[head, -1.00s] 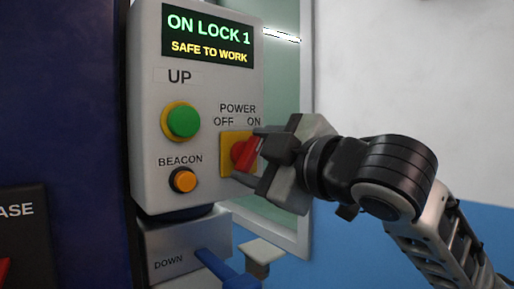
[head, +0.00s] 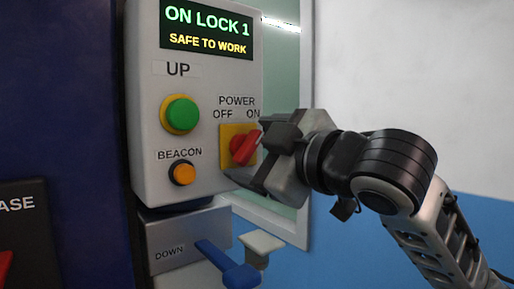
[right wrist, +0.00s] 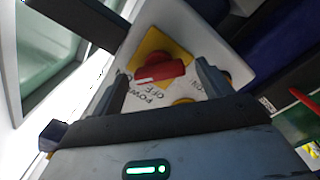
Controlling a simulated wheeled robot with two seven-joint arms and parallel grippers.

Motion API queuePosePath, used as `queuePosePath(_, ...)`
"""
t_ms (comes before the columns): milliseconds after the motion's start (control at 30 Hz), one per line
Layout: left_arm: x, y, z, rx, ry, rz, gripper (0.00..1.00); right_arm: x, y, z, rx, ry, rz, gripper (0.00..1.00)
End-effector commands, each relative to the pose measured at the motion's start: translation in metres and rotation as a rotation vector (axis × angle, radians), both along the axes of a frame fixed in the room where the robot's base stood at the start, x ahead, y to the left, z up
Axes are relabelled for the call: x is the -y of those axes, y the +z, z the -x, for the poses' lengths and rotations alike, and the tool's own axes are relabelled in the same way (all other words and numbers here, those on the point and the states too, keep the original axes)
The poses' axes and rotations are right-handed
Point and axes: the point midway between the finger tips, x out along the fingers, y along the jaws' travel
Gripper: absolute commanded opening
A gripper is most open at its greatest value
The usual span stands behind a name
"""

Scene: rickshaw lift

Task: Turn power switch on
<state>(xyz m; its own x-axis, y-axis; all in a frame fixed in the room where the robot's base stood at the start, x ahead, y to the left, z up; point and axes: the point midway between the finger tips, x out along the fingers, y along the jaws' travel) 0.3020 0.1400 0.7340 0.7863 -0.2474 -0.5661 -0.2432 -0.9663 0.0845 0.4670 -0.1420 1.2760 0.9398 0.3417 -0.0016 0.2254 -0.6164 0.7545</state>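The power switch is a red rotary knob (head: 243,147) on a yellow square plate (head: 226,160), under the labels POWER, OFF and ON. Its handle is tilted up and right, toward ON. It also shows in the right wrist view (right wrist: 160,72). My right gripper (head: 250,155) is just to the right of the knob. In the right wrist view its two fingers are spread, one on each side of the knob, with gaps visible between them and the handle. In the head view the gripper covers part of the plate's right side. My left gripper is not in view.
The grey control box (head: 147,130) also carries a green UP button (head: 181,113), an orange BEACON button (head: 183,174) and a lit screen reading ON LOCK 1, SAFE TO WORK (head: 206,30). A blue lever (head: 228,265) juts out below, beside DOWN. A dark blue post stands left.

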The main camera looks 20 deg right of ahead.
Motion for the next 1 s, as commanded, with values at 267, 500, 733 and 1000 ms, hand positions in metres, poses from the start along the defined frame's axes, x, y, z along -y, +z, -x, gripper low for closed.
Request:
queuePosePath(267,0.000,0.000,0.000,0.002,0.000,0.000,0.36,0.001,0.000,0.003,0.003,-0.001,0.001,0.78)
queuePosePath(500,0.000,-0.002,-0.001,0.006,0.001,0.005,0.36,0.015,0.001,0.039,0.007,-0.002,0.003,0.78)
queuePosePath(733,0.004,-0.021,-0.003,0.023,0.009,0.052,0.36,0.033,-0.007,0.090,0.012,-0.003,0.000,0.78)
queuePosePath(1000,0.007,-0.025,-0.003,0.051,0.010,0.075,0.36,0.050,-0.002,0.136,0.007,-0.003,0.001,0.78)
